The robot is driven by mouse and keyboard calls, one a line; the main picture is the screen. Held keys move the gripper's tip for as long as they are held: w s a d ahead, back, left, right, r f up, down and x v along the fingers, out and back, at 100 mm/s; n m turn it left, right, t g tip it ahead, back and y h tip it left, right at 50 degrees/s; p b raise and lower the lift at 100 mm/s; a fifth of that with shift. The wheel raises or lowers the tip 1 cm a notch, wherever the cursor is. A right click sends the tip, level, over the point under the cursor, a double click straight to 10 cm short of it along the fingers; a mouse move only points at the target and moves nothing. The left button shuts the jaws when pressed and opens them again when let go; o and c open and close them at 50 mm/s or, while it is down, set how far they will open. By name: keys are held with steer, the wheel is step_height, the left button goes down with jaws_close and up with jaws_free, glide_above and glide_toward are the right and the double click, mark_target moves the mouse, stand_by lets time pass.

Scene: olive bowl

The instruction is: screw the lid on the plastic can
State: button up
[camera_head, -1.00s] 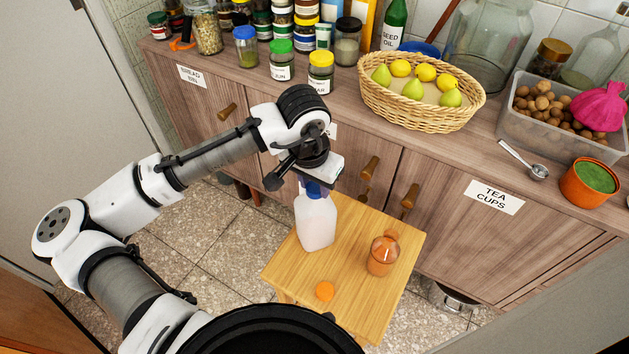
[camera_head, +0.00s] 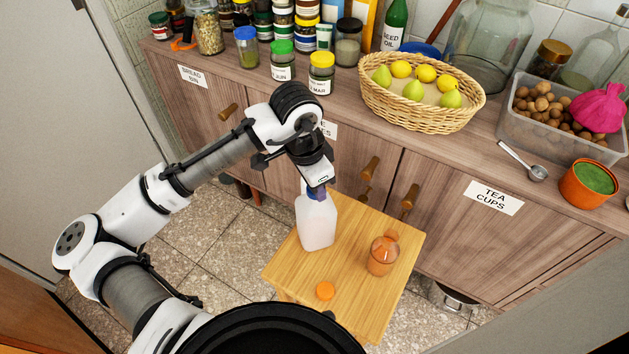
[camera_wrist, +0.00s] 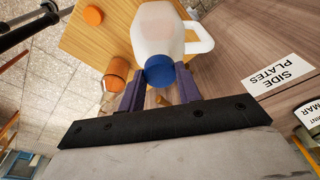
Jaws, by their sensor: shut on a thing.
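The plastic can (camera_head: 316,222) is a white translucent jug with a handle, standing upright on a small wooden table. It also shows in the wrist view (camera_wrist: 160,32), with its blue lid (camera_wrist: 160,72) at its neck. My gripper (camera_head: 317,188) is above the can, pointing down. In the wrist view, its two purple fingers are on either side of the blue lid, shut on it. In the head view the gripper mostly hides the lid. I cannot tell how tightly the lid sits on the neck.
Behind is a sideboard (camera_head: 450,165) with a fruit basket (camera_head: 420,110), jars and a crate (camera_head: 550,145). The table's front right is clear.

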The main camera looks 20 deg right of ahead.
steer(key=m, duration=0.3)
steer(key=shift+m+g, duration=0.3)
steer(key=m, duration=0.4)
steer(key=shift+w+g, duration=0.1)
steer(key=shift+g, duration=0.2)
steer(key=o, duration=0.9)
steer(key=shift+o, duration=0.6)
steer(key=o, duration=0.5)
steer(key=shift+r, duration=0.15)
